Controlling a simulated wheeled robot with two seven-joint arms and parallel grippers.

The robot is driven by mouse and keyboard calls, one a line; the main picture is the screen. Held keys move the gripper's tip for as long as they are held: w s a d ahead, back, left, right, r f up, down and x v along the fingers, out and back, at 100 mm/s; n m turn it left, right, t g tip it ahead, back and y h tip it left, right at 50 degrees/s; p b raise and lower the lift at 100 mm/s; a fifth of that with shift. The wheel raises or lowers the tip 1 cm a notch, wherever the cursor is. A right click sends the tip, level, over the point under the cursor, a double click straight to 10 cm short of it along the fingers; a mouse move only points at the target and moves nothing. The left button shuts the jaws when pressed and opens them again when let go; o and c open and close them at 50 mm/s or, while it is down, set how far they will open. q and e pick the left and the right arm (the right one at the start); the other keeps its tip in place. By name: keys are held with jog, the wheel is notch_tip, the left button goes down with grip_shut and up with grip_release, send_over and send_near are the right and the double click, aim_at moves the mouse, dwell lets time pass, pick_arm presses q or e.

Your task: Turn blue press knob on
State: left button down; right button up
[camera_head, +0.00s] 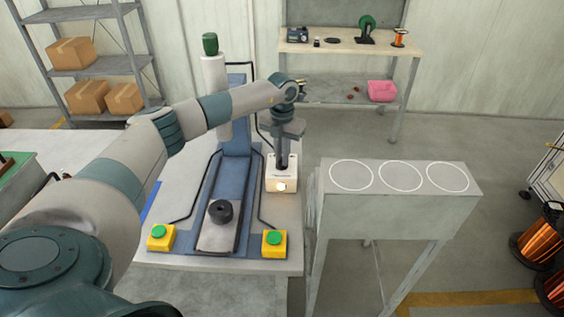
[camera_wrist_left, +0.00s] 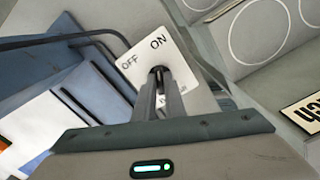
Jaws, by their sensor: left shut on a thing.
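The white switch box (camera_head: 283,183) stands on the press table, right of the blue press column, and a pale light (camera_head: 281,186) glows on its front. In the left wrist view its plate (camera_wrist_left: 128,66) shows the words OFF and ON. My left gripper (camera_head: 283,163) points down onto the top of the box. Its fingers (camera_wrist_left: 158,82) are shut on the knob at the middle of the plate, near the word ON. My right gripper is not in view.
The blue press (camera_head: 237,110) with a dark ring-shaped part (camera_head: 221,211) is left of the box. Two yellow boxes with green buttons (camera_head: 274,243) sit at the table's front. A grey stand (camera_head: 400,203) with white circles is close on the right.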

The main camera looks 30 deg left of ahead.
pick_arm(q)
jog(key=shift+r+m+b, duration=0.1)
jog(key=shift+m+b, duration=0.4)
jog(key=shift+m, duration=0.4)
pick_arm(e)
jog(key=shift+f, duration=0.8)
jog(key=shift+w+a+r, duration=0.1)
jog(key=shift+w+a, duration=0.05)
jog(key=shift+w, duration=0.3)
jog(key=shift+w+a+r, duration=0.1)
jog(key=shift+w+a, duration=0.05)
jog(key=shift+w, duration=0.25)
pick_arm(q)
jog(key=c, duration=1.8)
grip_release()
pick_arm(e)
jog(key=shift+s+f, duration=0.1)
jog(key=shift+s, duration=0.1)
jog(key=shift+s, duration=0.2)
pick_arm(q)
jog(key=shift+r, duration=0.1)
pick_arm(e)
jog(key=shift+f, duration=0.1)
